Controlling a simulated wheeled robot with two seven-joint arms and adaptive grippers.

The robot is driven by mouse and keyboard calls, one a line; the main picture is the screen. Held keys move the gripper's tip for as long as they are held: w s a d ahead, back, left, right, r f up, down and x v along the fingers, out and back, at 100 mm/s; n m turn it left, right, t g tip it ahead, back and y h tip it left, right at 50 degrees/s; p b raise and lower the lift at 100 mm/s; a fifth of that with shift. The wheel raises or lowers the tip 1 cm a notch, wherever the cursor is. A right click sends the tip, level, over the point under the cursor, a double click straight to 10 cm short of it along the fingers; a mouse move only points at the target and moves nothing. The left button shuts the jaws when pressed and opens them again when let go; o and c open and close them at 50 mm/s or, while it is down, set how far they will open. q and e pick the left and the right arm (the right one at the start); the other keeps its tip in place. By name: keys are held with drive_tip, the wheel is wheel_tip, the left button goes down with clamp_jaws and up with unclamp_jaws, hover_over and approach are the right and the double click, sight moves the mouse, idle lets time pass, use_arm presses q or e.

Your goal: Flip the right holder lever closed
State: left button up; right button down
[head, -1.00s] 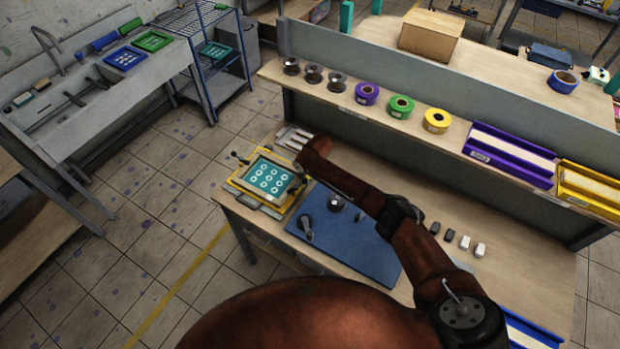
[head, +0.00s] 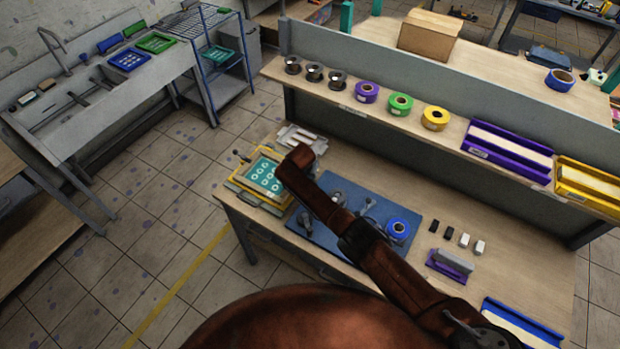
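The yellow holder frame (head: 240,186) sits at the left end of the workbench, with a teal screen (head: 262,175) of pale rings in it. A small dark clamp knob (head: 241,157) shows at its back left corner. My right arm comes in from the lower right and its reddish-brown end lies over the right side of the holder. It hides that side, so I cannot make out the right lever or how it stands. My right gripper's fingers are not visible at the arm's end. My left gripper is not in view.
A blue mat (head: 318,236) with dark tools and a blue tape roll (head: 398,231) lies right of the holder. A purple-based tool (head: 450,265) and several small blocks are further right. Pale flat tools (head: 298,136) lie behind the holder. A shelf (head: 380,112) with tape rolls runs along the back.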

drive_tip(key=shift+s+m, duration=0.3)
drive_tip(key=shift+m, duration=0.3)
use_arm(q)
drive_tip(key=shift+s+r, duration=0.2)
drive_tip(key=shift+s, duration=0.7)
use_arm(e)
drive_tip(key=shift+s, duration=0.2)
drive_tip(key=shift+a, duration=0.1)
